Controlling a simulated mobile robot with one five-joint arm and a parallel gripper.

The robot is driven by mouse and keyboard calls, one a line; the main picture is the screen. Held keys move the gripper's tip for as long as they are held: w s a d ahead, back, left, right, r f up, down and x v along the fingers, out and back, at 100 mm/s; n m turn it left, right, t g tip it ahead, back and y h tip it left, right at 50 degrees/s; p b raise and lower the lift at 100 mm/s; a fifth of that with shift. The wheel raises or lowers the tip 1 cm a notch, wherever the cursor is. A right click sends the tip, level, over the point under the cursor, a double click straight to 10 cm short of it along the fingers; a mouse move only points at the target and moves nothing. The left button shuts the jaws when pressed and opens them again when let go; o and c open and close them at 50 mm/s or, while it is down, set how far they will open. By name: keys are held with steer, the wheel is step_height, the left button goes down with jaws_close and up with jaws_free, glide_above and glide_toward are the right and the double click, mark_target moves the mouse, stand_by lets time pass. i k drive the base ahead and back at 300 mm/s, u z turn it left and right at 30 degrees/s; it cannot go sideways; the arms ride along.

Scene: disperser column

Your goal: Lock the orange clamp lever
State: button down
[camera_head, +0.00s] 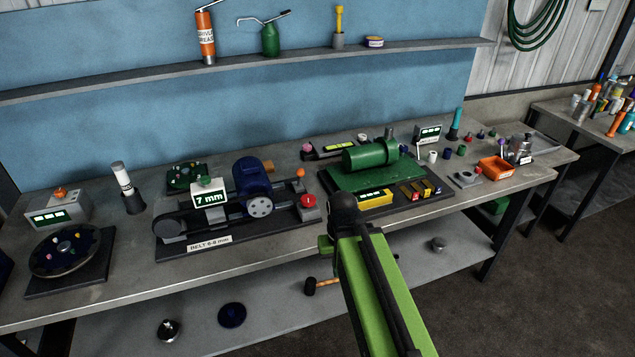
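I cannot pick out a disperser column or a lever that is surely the orange clamp lever. An orange ball knob (300,173) stands on a short stem at the right end of the belt rig (183,226), beside a red knob. Another small orange part (59,192) sits on top of the grey display box at the far left. My green arm reaches up from the bottom edge to a dark joint in front of the bench. The fingers of my gripper do not show; they may be hidden behind the arm.
The bench (125,270) also holds a green motor unit (371,157), a dark round plate (64,251) and an orange tray (495,168). A lower shelf (275,325) carries loose parts and an orange-handled item (327,284). Open floor lies at the lower right.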

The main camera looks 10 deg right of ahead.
mark_target(300, 173)
steer(key=z, duration=0.25)
steer(key=k, duration=0.2)
steer(key=u, duration=0.4)
steer(key=i, duration=0.8)
steer(key=z, duration=0.05)
steer(key=k, duration=0.55)
steer(key=u, duration=0.85)
steer(key=i, duration=0.35)
steer(key=z, duration=0.1)
